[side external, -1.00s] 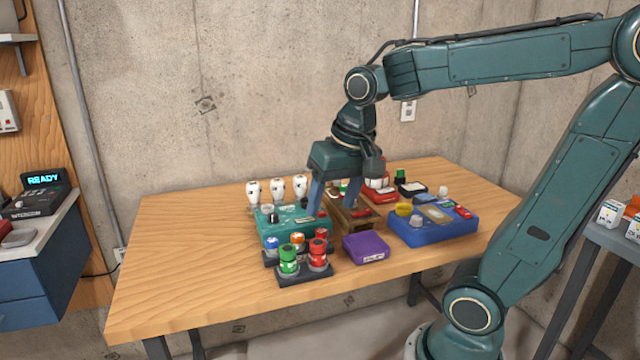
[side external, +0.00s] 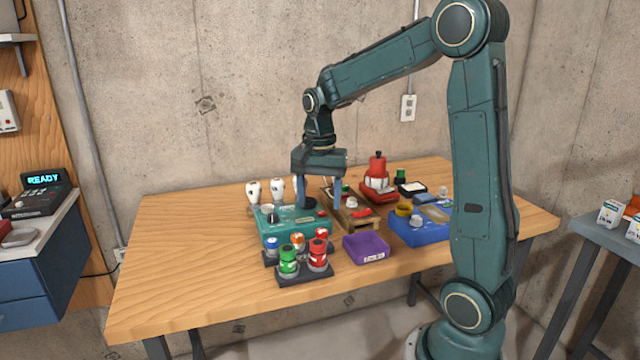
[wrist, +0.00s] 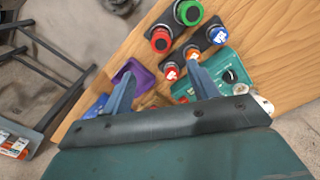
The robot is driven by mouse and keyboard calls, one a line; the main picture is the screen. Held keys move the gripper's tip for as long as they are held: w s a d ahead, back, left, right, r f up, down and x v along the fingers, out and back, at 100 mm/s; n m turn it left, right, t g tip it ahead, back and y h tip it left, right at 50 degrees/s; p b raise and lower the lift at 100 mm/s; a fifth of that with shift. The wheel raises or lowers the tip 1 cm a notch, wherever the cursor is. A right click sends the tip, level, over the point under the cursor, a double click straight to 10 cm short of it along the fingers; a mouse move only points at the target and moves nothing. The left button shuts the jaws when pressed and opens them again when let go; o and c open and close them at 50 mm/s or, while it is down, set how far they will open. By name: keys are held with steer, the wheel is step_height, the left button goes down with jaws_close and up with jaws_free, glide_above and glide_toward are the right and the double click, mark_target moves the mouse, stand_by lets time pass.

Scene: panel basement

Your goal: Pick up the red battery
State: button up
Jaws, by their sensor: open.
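A red cylinder with a white label, which looks like a battery, stands upright in the front dark rack (side external: 317,255), right of a green one (side external: 288,260). A smaller red cylinder (side external: 321,236) stands in the rack behind, with an orange one (side external: 297,240) and a blue one (side external: 271,243). In the wrist view the front red cylinder (wrist: 160,40) and the rear red one (wrist: 170,73) show beyond the fingers. My gripper (side external: 322,198) is open and empty, above and behind the racks, over the teal box. It also shows in the wrist view (wrist: 161,70).
The teal box (side external: 292,227) stands behind the racks. A purple tray (side external: 366,247) and a blue box (side external: 420,230) lie to the right. White bulbs (side external: 253,190) stand behind. A red device (side external: 377,175) stands back right. The table's left side is clear.

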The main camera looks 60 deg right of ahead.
mark_target(318, 242)
step_height(318, 242, down, 9)
steer(key=shift+r, duration=0.2)
stand_by(0.4)
steer(key=shift+a+f, duration=0.15)
steer(key=shift+f, duration=1.15)
steer(key=shift+a+f, duration=0.1)
steer(key=shift+f, duration=1.2)
steer(key=shift+c, duration=0.3)
steer(key=c, duration=1.1)
